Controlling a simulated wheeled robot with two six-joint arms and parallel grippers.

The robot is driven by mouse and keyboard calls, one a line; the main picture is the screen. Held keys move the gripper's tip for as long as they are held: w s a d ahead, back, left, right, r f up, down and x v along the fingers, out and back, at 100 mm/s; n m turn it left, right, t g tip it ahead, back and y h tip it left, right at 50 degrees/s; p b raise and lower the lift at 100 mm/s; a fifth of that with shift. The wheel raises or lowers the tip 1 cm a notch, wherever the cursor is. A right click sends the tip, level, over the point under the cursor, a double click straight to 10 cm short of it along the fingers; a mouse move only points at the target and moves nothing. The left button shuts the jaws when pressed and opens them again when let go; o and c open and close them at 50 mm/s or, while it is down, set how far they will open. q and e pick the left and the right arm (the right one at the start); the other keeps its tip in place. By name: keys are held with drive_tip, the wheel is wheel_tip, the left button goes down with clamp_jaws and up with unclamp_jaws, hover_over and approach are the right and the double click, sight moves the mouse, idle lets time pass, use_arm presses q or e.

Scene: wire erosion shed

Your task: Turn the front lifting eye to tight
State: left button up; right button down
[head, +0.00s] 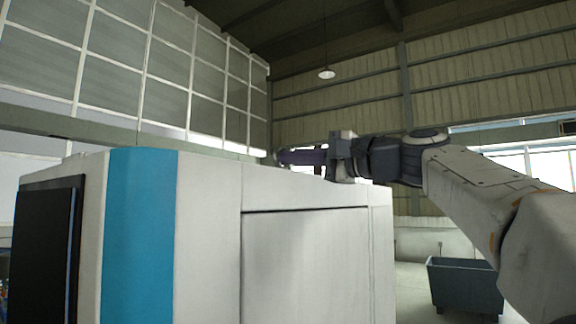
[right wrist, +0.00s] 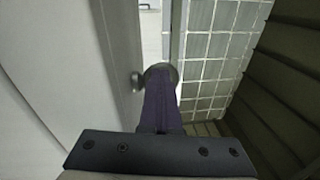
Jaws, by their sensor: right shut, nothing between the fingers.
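My right gripper (head: 284,157) reaches in from the right along the top edge of a large white machine cabinet (head: 210,230). Its purple fingers are shut and empty, and they also show in the right wrist view (right wrist: 160,88). A grey rounded piece (right wrist: 161,71) shows at the fingertips there, partly hidden by them; I cannot tell whether it is the front lifting eye or whether the fingers touch it. A small grey knob (right wrist: 136,82) sticks out from the cabinet's top just left of the fingertips. My left gripper is not in view.
The cabinet has a blue stripe (head: 143,240) and a black panel (head: 45,250) at the left. A dark bin (head: 463,285) stands on the floor at the right. A lamp (head: 326,73) hangs far above. The air above the cabinet looks clear.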

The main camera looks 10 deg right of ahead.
drive_tip(key=shift+s+a+r, duration=0.1)
drive_tip(key=shift+s+a, duration=0.1)
drive_tip(key=shift+a, duration=0.1)
drive_tip(key=shift+s+d, duration=0.1)
drive_tip(key=shift+s, duration=0.1)
drive_tip(key=b+v, duration=0.4)
drive_tip(key=v, duration=0.6)
drive_tip(key=shift+w+d, duration=0.25)
drive_tip(key=shift+d, duration=0.1)
